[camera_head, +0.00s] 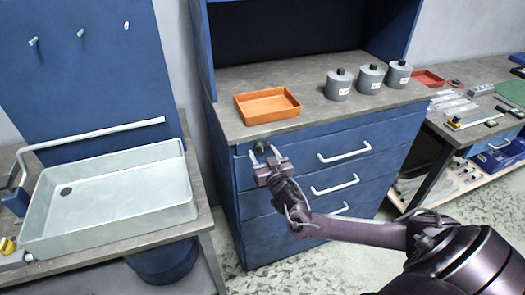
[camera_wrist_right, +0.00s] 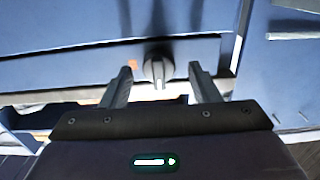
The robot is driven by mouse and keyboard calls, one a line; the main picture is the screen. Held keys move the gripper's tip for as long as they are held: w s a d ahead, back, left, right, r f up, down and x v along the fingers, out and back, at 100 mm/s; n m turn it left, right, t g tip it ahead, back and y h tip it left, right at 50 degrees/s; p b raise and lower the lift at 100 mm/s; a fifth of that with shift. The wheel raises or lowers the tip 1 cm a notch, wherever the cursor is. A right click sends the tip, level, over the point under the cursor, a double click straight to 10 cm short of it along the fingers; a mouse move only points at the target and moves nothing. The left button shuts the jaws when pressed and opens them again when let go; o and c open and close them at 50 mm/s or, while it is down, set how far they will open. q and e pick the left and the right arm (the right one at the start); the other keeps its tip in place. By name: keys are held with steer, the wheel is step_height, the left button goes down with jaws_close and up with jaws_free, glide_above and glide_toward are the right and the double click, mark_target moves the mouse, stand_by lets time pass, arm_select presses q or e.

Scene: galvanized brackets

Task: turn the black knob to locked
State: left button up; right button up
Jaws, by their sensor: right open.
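The black knob (camera_wrist_right: 158,65) sits on the blue front of the cabinet. In the right wrist view it lies between my right gripper's two fingers, with gaps on both sides, and its pale pointer line runs down the picture. A small red mark (camera_wrist_right: 133,65) is to its left. In the head view the knob (camera_head: 262,147) shows as a dark shape at the left of the top drawer row, partly hidden by my gripper. My right gripper (camera_head: 265,162) is open and empty in front of it. My left gripper is not in view.
White drawer handles (camera_head: 345,153) stick out right of the knob. On the cabinet top are an orange tray (camera_head: 268,106) and three grey canisters (camera_head: 338,86). A pale sink basin (camera_head: 110,200) stands left. A workbench with metal parts (camera_head: 455,108) is at right.

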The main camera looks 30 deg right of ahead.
steer(key=shift+w+d, duration=0.2)
steer(key=shift+w, duration=0.25)
steer(key=shift+c, duration=0.2)
steer(key=c, duration=0.9)
